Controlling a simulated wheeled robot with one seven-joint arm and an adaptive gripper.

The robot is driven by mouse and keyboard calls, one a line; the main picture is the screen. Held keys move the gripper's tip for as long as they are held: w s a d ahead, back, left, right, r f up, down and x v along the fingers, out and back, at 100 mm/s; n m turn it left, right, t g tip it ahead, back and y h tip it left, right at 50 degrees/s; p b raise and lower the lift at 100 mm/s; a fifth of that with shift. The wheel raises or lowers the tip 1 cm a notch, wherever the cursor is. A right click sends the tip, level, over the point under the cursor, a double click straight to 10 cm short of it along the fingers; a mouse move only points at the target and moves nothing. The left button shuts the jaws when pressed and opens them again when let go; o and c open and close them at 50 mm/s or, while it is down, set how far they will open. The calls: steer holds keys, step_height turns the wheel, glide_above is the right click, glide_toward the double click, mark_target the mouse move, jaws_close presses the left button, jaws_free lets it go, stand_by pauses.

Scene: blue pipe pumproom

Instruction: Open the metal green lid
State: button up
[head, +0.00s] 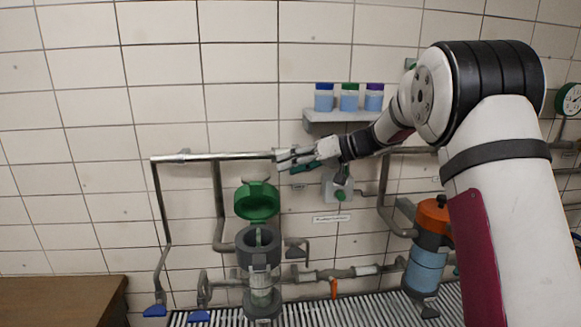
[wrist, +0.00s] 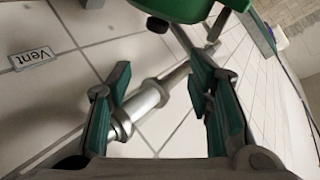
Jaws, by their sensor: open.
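The metal green lid (head: 257,200) stands tilted up above the round grey housing (head: 258,242) in the head view, and the housing's mouth shows uncovered below it. My gripper (head: 279,161) is up and to the right of the lid, close to the wall pipe and apart from the lid. In the wrist view its green-padded fingers (wrist: 160,82) are spread, with nothing held. A green rounded part with a dark knob, probably the lid (wrist: 185,10), is cut off at the top of the wrist view.
A grey wall pipe (head: 215,157) runs behind my gripper; a pipe joint (wrist: 145,98) shows between the fingers. A shelf (head: 340,114) with capped bottles is above right. An orange and blue canister (head: 430,250) stands right. A brown tabletop (head: 60,295) is at lower left.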

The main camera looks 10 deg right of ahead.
steer(key=d, duration=0.2)
steer(key=d+r, duration=0.1)
steer(key=shift+w+d+r+t+h, duration=0.15)
steer(key=shift+d+t+h, duration=0.15)
steer(key=shift+d, duration=0.05)
steer(key=s+d+r, duration=0.2)
steer(key=s+d, duration=0.1)
steer(key=shift+s, duration=0.3)
